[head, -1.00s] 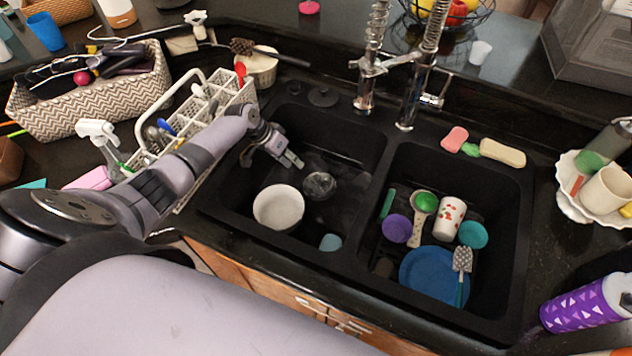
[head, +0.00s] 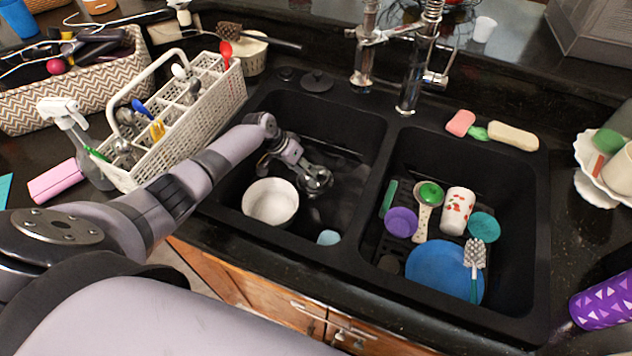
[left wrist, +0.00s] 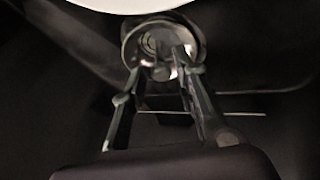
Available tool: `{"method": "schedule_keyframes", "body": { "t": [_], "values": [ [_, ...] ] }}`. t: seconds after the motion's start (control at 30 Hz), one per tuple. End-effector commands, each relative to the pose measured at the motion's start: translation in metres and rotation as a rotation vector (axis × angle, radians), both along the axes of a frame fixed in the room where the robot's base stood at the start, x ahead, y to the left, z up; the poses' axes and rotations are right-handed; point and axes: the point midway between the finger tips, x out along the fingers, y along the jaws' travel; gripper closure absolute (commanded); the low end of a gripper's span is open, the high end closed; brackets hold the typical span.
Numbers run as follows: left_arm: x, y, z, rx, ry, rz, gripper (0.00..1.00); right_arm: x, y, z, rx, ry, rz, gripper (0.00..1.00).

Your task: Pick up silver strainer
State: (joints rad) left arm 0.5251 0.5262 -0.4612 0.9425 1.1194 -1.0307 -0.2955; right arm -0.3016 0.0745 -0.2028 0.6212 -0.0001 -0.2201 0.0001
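The silver strainer (head: 316,181) is a small round metal basket on the floor of the left sink basin. My left gripper (head: 302,170) reaches down into that basin and is right at the strainer. In the left wrist view the strainer (left wrist: 160,38) lies just past the fingertips. The two fingers of my left gripper (left wrist: 164,74) are apart, with their tips overlapping the strainer's near edge. I cannot tell whether they touch it. My right gripper is in neither view.
A white bowl (head: 270,204) stands close to the strainer on its left. A light blue item (head: 328,238) lies nearer the basin's front. The sink divider (head: 368,190) is to the right. The right basin holds several dishes, including a blue plate (head: 440,268).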

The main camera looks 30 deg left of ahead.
Motion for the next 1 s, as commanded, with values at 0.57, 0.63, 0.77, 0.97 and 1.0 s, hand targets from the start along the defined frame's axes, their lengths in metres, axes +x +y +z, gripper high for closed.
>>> {"method": "schedule_keyframes", "body": {
  "t": [0.57, 0.63, 0.77, 0.97, 1.0],
  "values": [
    [0.012, -0.014, -0.032, -0.001, -0.001, 0.001, 0.75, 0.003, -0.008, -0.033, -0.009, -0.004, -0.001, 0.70],
    [0.012, -0.014, -0.032, -0.001, -0.001, 0.001, 0.80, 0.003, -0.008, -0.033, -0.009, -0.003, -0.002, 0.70],
    [0.012, -0.014, -0.032, 0.000, 0.000, 0.001, 0.89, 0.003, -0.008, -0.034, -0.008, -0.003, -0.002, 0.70],
    [0.011, -0.014, -0.032, 0.000, 0.000, 0.000, 1.00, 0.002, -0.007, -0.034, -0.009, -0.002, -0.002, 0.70],
    [0.011, -0.014, -0.032, 0.000, 0.000, 0.000, 1.00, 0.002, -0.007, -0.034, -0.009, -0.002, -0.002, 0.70]
  ]
}}
